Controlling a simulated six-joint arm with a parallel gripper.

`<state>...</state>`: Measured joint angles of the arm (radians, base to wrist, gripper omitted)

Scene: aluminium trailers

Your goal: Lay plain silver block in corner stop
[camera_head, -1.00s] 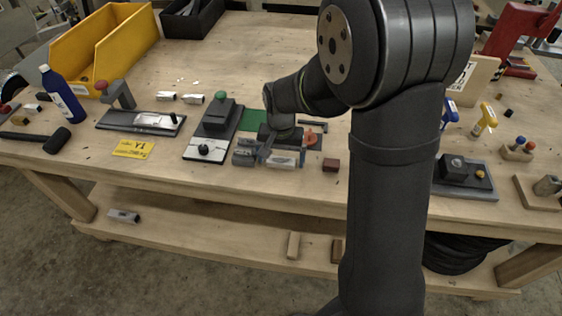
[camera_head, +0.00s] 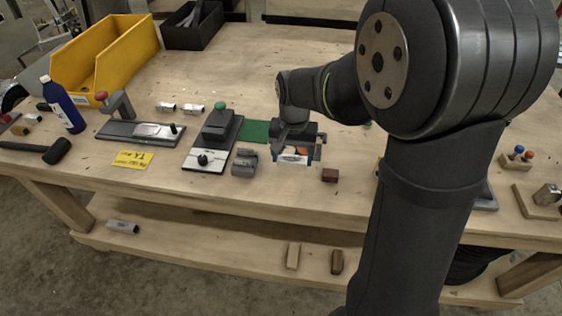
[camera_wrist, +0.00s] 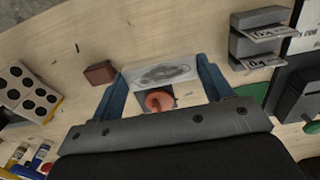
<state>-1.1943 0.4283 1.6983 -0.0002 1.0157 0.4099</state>
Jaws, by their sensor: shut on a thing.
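My gripper (camera_head: 295,156) is shut on a silver block (camera_head: 291,160), with its blue-grey fingers at the block's two ends. In the wrist view the block (camera_wrist: 162,73) lies across between the fingertips, with a dark oval patch on its face. I cannot tell whether it touches the table. An orange round part (camera_wrist: 158,101) on a dark plate shows between the fingers, beyond the block in the head view.
Grey slotted pieces (camera_head: 244,163) stand close left of the gripper. Left of them is a dark fixture with a green knob (camera_head: 220,107). A small red-brown block (camera_head: 329,175) lies to the right. The front bench strip between them is clear.

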